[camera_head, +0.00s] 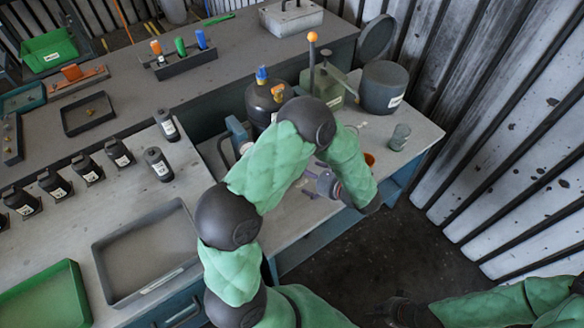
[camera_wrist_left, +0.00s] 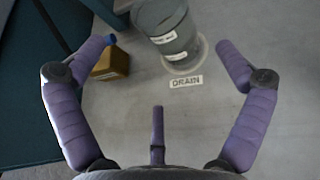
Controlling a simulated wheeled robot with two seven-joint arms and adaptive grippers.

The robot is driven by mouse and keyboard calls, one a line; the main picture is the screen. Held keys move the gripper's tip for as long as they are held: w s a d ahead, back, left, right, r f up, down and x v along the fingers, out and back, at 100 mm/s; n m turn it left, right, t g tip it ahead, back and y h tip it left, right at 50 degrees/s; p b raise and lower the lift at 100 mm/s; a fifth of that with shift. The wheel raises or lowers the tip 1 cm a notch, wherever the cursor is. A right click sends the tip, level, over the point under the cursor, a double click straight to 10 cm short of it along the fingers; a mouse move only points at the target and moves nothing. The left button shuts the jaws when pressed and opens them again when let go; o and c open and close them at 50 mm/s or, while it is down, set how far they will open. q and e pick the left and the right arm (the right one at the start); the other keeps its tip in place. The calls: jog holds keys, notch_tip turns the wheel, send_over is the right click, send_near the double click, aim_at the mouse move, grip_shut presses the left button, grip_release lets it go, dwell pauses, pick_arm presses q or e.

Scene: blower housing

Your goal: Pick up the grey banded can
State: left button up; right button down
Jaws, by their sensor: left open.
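A grey-green can (camera_head: 400,137) with pale label bands stands upright on the right part of the bench. It also shows at the top of the left wrist view (camera_wrist_left: 168,30), on a pale ring beside a DRAIN label (camera_wrist_left: 186,82). My left gripper (camera_head: 325,183) is left of and nearer than the can in the head view, partly hidden by my arm. In the left wrist view its purple fingers (camera_wrist_left: 165,48) are spread, with nothing held, and the can is beyond and between their tips. My right gripper (camera_head: 402,312) is a dark shape at the bottom; its fingers are unclear.
A large grey drum (camera_head: 383,87) and a green press-like device (camera_head: 328,80) stand behind. Dark labelled bottles (camera_head: 158,163) and an empty grey tray (camera_head: 150,255) are left. The bench's right edge is near.

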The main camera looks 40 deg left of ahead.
pick_arm(q)
jog(key=shift+x, duration=0.85)
jog(key=b+x, duration=0.1)
jog(key=x, duration=0.1)
jog(key=b+x, duration=0.1)
jog(key=x, duration=0.1)
jog(key=shift+w+a+b, duration=0.25)
jog(key=shift+a+b, duration=0.1)
jog(key=shift+a, duration=0.35)
jog(key=c, duration=1.3)
